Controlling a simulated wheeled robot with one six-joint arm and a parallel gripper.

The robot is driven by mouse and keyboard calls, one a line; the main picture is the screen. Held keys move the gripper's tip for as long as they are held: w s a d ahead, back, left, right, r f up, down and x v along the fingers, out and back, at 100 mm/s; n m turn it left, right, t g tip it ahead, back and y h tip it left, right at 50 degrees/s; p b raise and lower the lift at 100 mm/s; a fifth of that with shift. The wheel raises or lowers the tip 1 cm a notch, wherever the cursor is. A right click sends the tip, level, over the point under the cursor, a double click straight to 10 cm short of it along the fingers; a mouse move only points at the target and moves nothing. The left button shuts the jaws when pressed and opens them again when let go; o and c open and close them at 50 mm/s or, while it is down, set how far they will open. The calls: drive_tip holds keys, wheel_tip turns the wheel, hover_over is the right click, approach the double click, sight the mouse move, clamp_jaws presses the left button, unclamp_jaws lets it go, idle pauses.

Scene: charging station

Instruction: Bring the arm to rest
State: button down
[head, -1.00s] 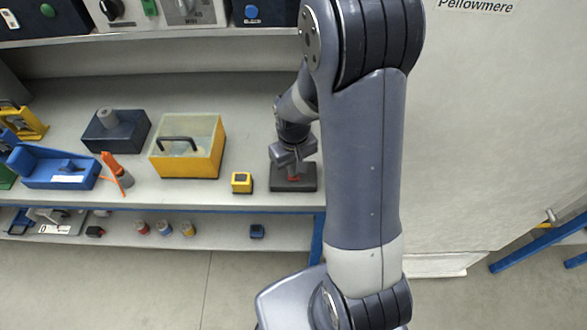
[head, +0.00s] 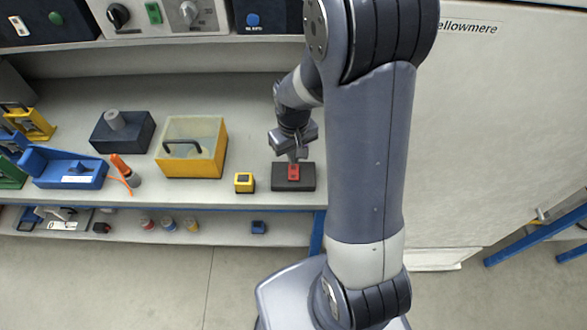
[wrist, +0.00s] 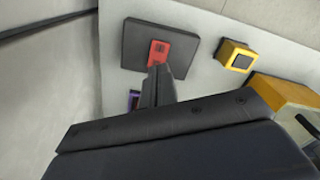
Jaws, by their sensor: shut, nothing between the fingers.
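My gripper (head: 294,157) hangs over the bench at the right end of its upper shelf, just above a dark square pad (head: 280,184). A small red block (head: 294,174) lies on the pad. The fingers are shut and empty. In the wrist view, the shut fingers (wrist: 157,74) point at the lower edge of the red block (wrist: 160,48) on the dark pad (wrist: 135,45). Whether the fingertips touch the block cannot be told. My upper arm runs down the middle-right of the head view and hides part of the wall panel.
A small yellow device (head: 244,182) stands left of the pad. A yellow box with a clear lid (head: 205,160), a dark block with a knob (head: 122,133) and a blue holder (head: 62,170) stand further left. Control boxes (head: 165,16) sit on a shelf above. Blue rails (head: 540,237) stand at right.

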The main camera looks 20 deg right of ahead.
sight(293, 176)
drive_tip(key=shift+f, duration=0.1)
wheel_tip(293, 176, down, 7)
drive_tip(key=b, duration=0.5)
drive_tip(key=shift+r, duration=0.2)
